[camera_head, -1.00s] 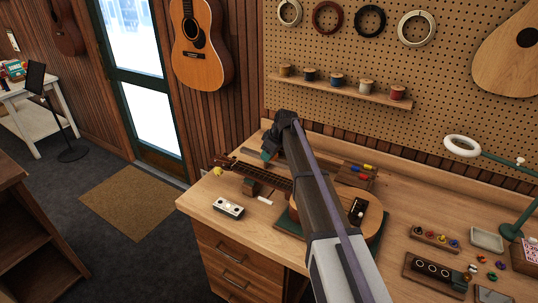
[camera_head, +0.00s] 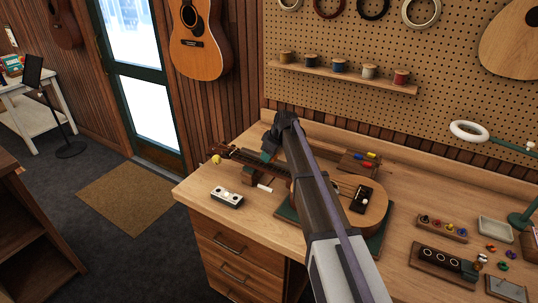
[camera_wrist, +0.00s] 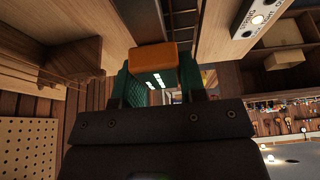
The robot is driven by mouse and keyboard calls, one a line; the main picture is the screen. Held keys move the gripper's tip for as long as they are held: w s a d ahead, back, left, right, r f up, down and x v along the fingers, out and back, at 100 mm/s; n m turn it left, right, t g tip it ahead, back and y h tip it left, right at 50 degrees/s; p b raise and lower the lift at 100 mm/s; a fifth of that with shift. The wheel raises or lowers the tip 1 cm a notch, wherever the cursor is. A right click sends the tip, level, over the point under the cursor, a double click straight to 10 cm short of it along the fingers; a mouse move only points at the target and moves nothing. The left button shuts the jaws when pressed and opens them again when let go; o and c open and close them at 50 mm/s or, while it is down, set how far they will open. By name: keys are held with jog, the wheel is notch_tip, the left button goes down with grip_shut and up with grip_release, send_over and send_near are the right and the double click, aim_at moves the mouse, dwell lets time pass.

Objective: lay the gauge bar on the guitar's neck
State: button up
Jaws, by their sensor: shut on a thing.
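The guitar (camera_head: 368,215) lies on the bench, its dark fretted neck (camera_head: 278,175) pointing left over a small wooden support. The fretted neck also shows at the top of the wrist view (camera_wrist: 180,18). My gripper (camera_head: 270,149) is at the neck, seemingly just behind or above it. In the wrist view its green fingers (camera_wrist: 158,82) are shut on an orange-brown block end, which I take for the gauge bar (camera_wrist: 154,56). In the head view I cannot make out the bar clearly. Whether it touches the neck cannot be told.
A small white piece (camera_head: 265,187) lies beside the support. A tray with coloured pieces (camera_head: 362,160) is behind the guitar. More trays (camera_head: 441,228) stand at the right. The pegboard (camera_head: 350,35) rises behind.

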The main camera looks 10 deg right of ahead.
dwell(0.4)
jog(key=o, duration=1.4)
jog(key=shift+r, duration=0.15)
notch_tip(320, 180, up, 7)
jog(key=p, duration=0.7)
